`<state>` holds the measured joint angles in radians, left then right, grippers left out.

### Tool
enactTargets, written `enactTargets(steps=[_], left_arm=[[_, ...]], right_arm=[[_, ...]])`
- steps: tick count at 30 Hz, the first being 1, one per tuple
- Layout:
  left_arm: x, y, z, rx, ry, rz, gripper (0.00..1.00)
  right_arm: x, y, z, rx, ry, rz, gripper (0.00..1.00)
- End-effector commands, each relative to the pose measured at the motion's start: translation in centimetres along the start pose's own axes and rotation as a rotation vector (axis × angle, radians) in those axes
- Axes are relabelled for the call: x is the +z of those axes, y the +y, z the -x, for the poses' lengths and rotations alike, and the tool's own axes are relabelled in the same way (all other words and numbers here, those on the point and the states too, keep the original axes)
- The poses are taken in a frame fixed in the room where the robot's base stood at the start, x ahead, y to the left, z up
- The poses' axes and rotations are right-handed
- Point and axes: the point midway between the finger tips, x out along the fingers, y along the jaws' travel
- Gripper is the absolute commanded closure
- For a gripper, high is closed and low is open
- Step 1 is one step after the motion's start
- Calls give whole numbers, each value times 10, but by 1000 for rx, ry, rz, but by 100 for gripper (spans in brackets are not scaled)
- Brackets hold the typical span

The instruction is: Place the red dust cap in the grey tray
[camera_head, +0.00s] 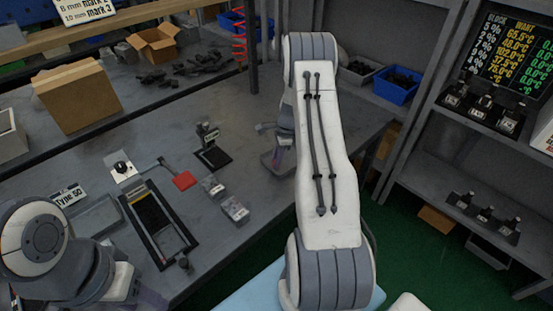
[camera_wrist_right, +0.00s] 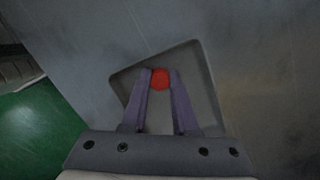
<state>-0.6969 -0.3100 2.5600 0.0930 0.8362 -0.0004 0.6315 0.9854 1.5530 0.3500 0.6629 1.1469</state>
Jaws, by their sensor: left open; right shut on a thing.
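The red dust cap (camera_wrist_right: 160,80) is between the fingertips of my right gripper (camera_wrist_right: 160,84) in the right wrist view. That gripper is shut on it. The cap appears over the grey tray (camera_wrist_right: 197,75), inside its outline; I cannot tell its height above the tray floor. In the head view the tray (camera_head: 267,160) is partly hidden behind my right arm, with my right gripper (camera_head: 280,158) over it. The cap is not clearly visible there. My left gripper (camera_head: 150,298) is at the lower left edge, open, blurred and partly out of frame.
A cardboard box (camera_head: 78,95) is further left. Bare bench surrounds the tray's left side.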

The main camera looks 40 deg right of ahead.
Motion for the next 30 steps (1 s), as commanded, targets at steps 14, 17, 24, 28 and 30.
enactTargets(steps=[14, 17, 24, 28, 30], left_arm=[[0, 0, 0, 0, 0, 0, 50], [0, 0, -1, 0, 0, 0, 50], [1, -1, -10, 0, 0, 0, 50], [1, -1, -14, 0, 0, 0, 50], [1, -1, -16, 0, 0, 0, 50]], right_arm=[[0, 0, -1, 0, 0, 0, 60], [0, 0, 5, -1, 0, 1, 60], [0, -1, 50, -5, 1, 1, 60], [0, -1, 78, -4, 1, 0, 60], [0, 0, 91, -3, 1, 0, 60]])
